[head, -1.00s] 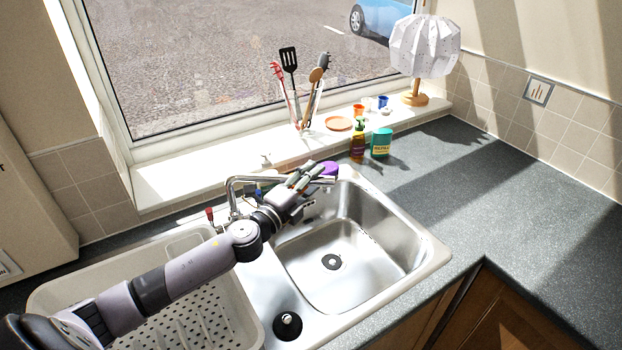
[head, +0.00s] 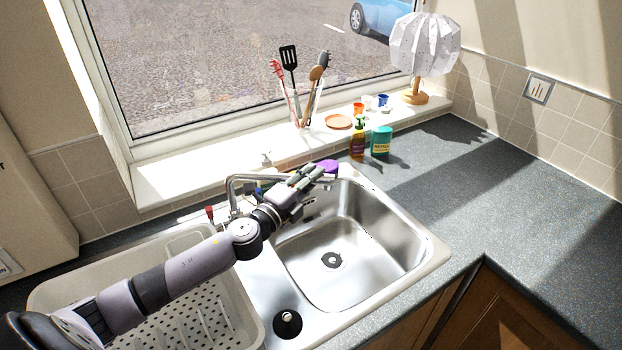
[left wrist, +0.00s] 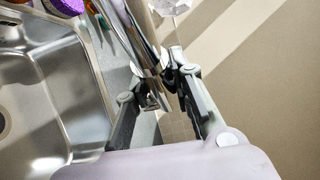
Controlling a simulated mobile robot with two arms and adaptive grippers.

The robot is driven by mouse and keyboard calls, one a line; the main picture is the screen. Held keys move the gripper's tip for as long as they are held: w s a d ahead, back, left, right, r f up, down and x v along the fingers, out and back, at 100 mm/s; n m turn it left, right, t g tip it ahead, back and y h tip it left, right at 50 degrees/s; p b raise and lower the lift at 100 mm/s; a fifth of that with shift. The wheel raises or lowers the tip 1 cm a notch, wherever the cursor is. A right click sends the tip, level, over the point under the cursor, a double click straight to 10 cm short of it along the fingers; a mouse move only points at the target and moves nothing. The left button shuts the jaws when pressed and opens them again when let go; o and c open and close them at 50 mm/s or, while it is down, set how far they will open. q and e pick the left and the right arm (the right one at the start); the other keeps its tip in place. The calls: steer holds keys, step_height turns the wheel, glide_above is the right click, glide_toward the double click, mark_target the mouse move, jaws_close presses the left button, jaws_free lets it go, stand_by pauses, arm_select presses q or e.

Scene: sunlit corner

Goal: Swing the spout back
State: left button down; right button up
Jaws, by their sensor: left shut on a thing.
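The chrome tap spout (head: 243,178) rises behind the sink's left side and reaches right over the back of the basin. My left gripper (head: 318,175) is at the outer end of the spout and hides part of it. In the left wrist view, the shiny spout (left wrist: 146,42) lies between the two fingers of my left gripper (left wrist: 158,80), which is shut on it. My right gripper is in neither view.
The steel sink basin (head: 375,215) is empty below the arm. A purple sponge (head: 329,165), a brown bottle (head: 357,143) and a green tub (head: 381,141) stand behind it. A white draining rack (head: 215,318) is at left.

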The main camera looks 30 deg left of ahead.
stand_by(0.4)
arm_select(q)
steer(key=shift+w+a+n+y, duration=0.25)
steer(key=shift+w+n+y, duration=0.15)
steer(key=shift+w+y, duration=0.25)
steer(key=w+a+n+g+y+b, duration=0.1)
steer(key=w+a+n+y+b, duration=0.1)
steer(key=w+a+n+y, duration=0.3)
steer(key=shift+w+a+f+y, duration=0.15)
steer(key=shift+w+a+y, duration=0.4)
steer(key=shift+w+y, duration=0.75)
steer(key=shift+s+y, duration=0.25)
steer(key=shift+s, duration=0.05)
steer(key=c, duration=1.4)
jaws_free()
steer(key=shift+o, duration=0.2)
